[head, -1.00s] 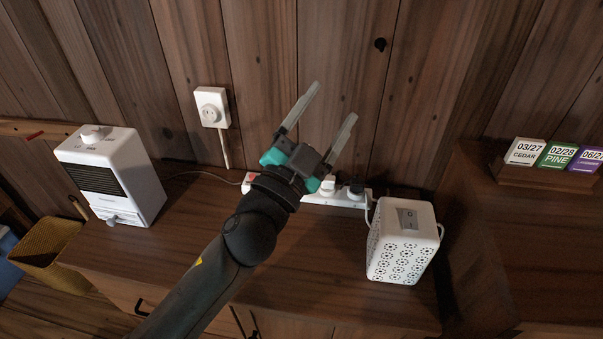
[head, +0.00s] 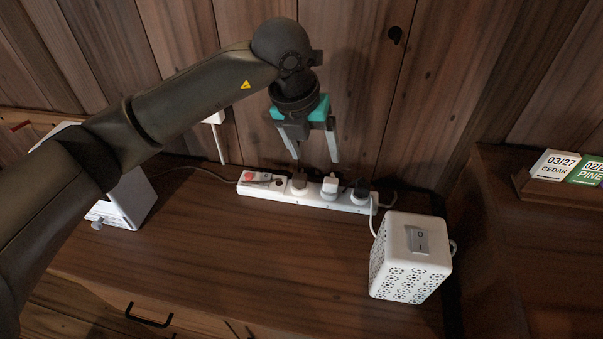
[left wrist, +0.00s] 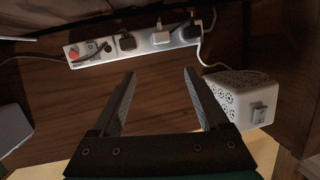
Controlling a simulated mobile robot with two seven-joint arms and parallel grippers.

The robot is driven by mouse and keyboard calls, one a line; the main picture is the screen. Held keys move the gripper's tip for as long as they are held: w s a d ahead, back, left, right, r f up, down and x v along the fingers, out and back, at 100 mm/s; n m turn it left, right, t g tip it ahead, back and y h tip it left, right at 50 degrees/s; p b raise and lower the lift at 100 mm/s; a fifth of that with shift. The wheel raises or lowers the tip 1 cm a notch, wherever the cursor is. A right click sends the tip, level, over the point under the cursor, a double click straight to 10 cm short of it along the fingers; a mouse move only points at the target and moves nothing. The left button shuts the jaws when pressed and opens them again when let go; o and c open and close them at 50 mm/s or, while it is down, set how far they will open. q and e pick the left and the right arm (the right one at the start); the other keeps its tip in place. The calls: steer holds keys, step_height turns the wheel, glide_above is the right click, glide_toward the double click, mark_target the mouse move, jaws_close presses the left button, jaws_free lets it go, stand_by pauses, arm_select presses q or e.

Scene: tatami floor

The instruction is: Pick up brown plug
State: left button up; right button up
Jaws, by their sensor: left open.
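The brown plug (head: 299,183) sits in the white power strip (head: 345,202) at the back of the wooden cabinet top. In the left wrist view the brown plug (left wrist: 127,41) is at the upper left, beyond the fingers. My left gripper (head: 316,159) is open and empty, fingers pointing down, above the strip in the head view. In the left wrist view my left gripper (left wrist: 159,73) shows both fingers apart with nothing between them. My right gripper is not in view.
A white plug (head: 330,184) and a black plug (head: 361,187) sit to the right of the brown one. A red switch (head: 249,176) is at the strip's left end. A white perforated box (head: 410,258) stands front right. The cabinet top (head: 260,245) before the strip is clear.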

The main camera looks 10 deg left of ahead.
arm_select(q)
steer(key=y, duration=0.2)
glide_toward(299, 177)
steer(key=f+b, duration=0.1)
steer(key=f, duration=0.1)
steer(key=w+f+b, duration=0.1)
steer(key=shift+a+f+n, duration=0.1)
steer(key=shift+f+n, duration=0.3)
steer(key=shift+w+f+b, duration=0.15)
steer(key=shift+f+b, duration=0.25)
steer(key=shift+f, duration=0.15)
steer(key=b+x, duration=0.1)
steer(key=x, duration=0.1)
steer(key=shift+f, duration=0.45)
steer(key=shift+x, duration=0.8)
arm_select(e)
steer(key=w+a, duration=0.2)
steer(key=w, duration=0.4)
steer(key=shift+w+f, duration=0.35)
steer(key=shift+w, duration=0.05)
arm_select(q)
jaws_close()
